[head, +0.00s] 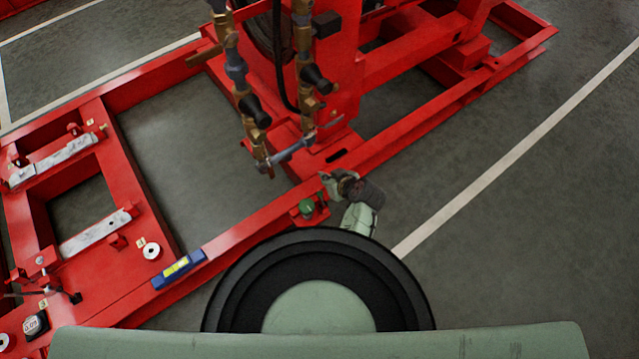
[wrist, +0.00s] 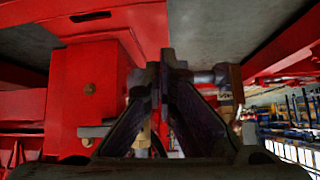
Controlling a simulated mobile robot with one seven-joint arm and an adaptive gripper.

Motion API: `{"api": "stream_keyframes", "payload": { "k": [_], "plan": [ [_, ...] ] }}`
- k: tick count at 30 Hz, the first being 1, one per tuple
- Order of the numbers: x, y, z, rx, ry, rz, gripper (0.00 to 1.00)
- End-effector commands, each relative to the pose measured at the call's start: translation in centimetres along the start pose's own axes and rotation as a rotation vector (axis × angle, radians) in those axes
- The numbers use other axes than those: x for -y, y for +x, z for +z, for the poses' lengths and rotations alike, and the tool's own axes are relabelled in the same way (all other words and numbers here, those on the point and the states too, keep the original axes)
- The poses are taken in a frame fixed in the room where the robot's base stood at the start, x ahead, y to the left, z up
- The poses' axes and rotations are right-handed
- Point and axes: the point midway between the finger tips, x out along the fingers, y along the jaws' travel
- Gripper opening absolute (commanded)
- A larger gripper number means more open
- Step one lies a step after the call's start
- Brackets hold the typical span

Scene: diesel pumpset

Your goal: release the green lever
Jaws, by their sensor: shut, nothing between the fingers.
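A small green part (head: 306,207), which looks like the green lever, sits on a red bracket at the near edge of the red frame in the head view. My gripper (head: 328,179) is just up and to the right of it, close to the frame's edge. I cannot tell whether they touch. In the wrist view my gripper's fingers (wrist: 168,58) come together at their tips, with nothing held between them. No green lever can be made out in the wrist view.
The red frame (head: 240,222) runs diagonally past my gripper. Brass and blue pipework (head: 290,152) stands above it. A blue and yellow level (head: 180,268) lies on the frame at left. The wrist view shows a red block (wrist: 88,95) left of the fingers. Floor (head: 500,220) at right is clear.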

Motion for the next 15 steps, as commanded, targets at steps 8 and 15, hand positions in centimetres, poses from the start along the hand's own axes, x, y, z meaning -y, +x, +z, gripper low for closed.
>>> {"api": "stream_keyframes", "payload": {
  "k": [8,15],
  "plan": [
    [0.0,2.4,-0.1,0.000,-0.001,-0.002,0.00],
    [0.0,7.6,0.0,0.001,-0.001,-0.002,0.00]
  ]
}}
